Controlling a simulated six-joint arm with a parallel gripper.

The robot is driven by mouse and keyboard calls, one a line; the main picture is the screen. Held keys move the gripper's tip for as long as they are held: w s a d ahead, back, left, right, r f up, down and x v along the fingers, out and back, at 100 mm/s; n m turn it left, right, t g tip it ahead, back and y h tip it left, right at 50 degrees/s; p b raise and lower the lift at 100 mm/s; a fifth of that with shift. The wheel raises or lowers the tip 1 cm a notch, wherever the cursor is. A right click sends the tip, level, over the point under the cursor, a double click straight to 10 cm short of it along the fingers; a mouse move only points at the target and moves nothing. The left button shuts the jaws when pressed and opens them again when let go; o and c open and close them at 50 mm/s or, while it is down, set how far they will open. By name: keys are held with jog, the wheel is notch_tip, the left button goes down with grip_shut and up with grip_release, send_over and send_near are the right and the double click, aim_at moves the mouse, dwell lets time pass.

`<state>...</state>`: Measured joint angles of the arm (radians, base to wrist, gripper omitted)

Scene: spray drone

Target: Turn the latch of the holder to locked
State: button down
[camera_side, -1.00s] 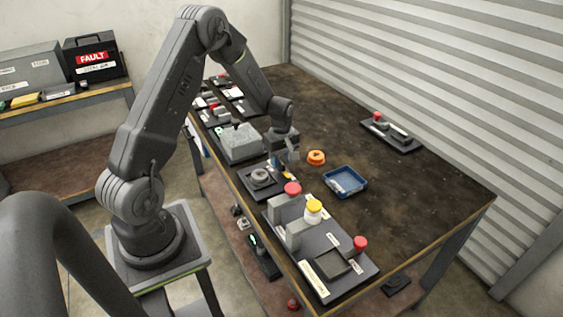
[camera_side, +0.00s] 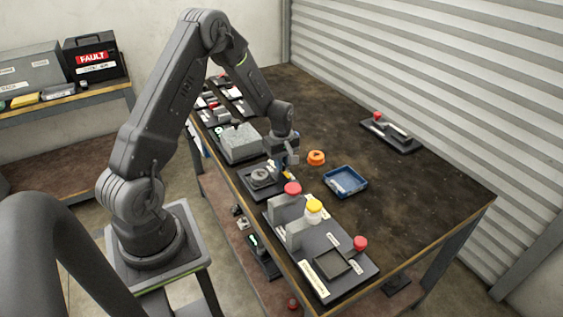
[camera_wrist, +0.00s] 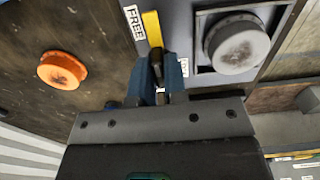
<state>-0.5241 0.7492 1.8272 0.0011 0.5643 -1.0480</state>
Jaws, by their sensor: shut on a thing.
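The holder is a dark plate (camera_side: 245,180) with a round grey part (camera_side: 261,176), near the table's front edge in the side view. In the wrist view the round part (camera_wrist: 237,45) sits in a square frame at upper right. The latch is a yellow bar (camera_wrist: 152,28) beside the label FREE (camera_wrist: 134,22). A second label (camera_wrist: 184,67) is partly hidden by my finger. My gripper (camera_wrist: 158,72) has its blue fingers shut on the latch at the bar's near end, around a dark piece there. In the side view my gripper (camera_side: 284,163) is low over the holder's right side.
An orange ring-like part (camera_side: 316,158) and a blue tray (camera_side: 345,182) lie to the right. A panel with red and yellow knobs (camera_side: 322,250) stands in front, close to the holder. A grey block (camera_side: 238,143) is behind it. The table's right side is mostly clear.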

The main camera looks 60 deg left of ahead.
jog(key=shift+m, duration=0.4)
jog(key=m, duration=1.3)
jog(key=shift+m, duration=2)
jog(key=c, duration=1.2)
grip_release()
jog(key=shift+o, duration=0.2)
jog(key=shift+r, duration=0.1)
